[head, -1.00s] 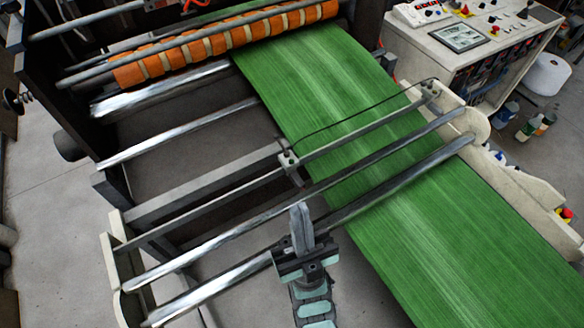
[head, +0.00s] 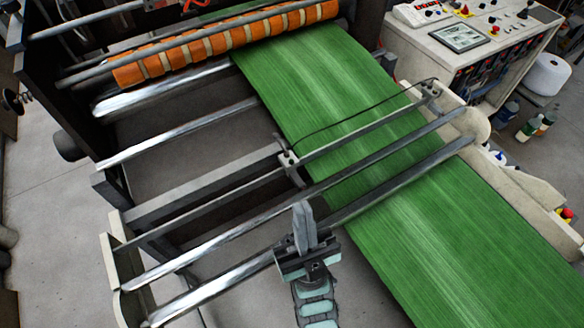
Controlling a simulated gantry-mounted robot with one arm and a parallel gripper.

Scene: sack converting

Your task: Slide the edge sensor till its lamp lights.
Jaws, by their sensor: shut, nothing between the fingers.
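The edge sensor (head: 288,160) is a small grey block on the rail (head: 350,134), with a thin black cable running from it to the right. It sits at the left edge of the green web (head: 400,210). No lit lamp can be made out on it at this size. My gripper (head: 301,204) is shut and empty, with its fingertips pointing up the picture. It is below the sensor in the picture, in front of the nearer rollers, and appears apart from the sensor.
A cream side plate (head: 120,268) stands at left and another (head: 520,180) at right. A control desk (head: 470,45) is at the upper right.

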